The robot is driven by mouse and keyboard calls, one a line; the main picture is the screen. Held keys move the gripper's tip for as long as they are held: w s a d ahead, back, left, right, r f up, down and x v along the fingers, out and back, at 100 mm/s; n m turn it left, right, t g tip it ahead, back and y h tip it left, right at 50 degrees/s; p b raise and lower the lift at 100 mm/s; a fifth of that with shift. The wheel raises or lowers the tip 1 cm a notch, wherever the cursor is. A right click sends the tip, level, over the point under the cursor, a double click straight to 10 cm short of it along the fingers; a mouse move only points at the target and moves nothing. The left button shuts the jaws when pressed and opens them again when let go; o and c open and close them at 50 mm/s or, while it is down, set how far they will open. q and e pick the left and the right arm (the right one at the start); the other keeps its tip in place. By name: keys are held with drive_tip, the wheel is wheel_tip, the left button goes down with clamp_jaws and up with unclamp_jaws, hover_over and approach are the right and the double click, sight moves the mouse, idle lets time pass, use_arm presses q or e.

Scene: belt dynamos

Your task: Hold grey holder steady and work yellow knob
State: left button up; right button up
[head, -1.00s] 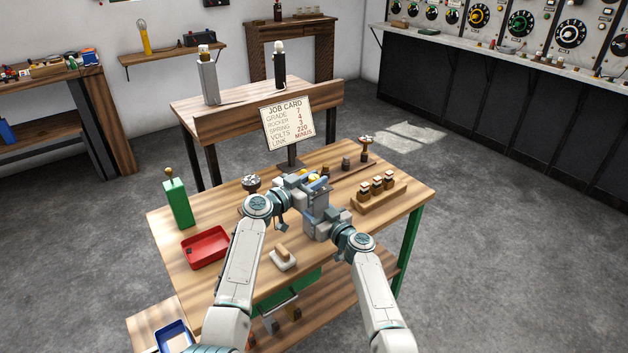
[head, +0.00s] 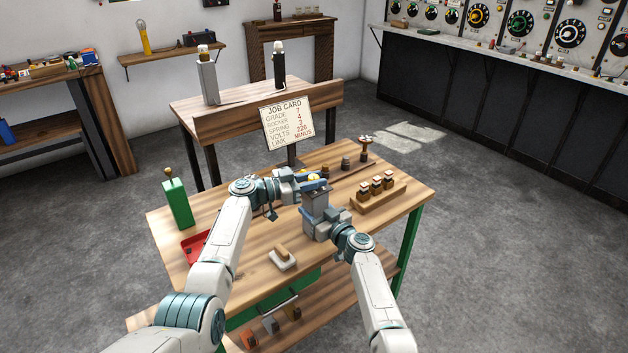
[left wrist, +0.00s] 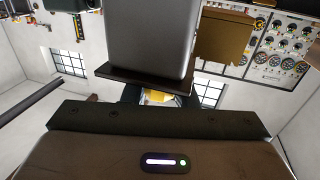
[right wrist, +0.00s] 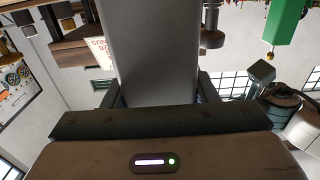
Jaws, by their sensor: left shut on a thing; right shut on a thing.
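The yellow knob (head: 314,177) sits at the top of the grey holder (head: 315,201) in the head view. My left gripper (head: 312,184) comes in from the left and is shut on the knob; a bit of yellow (left wrist: 157,97) shows between its fingers in the left wrist view. My right gripper (head: 320,222) is lower and shut on the grey holder, whose grey body (right wrist: 155,55) stands between its fingers in the right wrist view. The holder looks upright. Its lower part is hidden by the right gripper.
The wooden bench (head: 345,240) carries a green box (head: 177,204), a red tray (head: 194,247), a white block with a wooden handle (head: 283,258) and a wooden rack (head: 378,196) of several small pieces. A job card (head: 287,122) stands behind. The front right bench top is clear.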

use_arm(q)
drive_tip(key=o, duration=1)
drive_tip(key=v, duration=1.2)
use_arm(e)
drive_tip(key=o, duration=1.4)
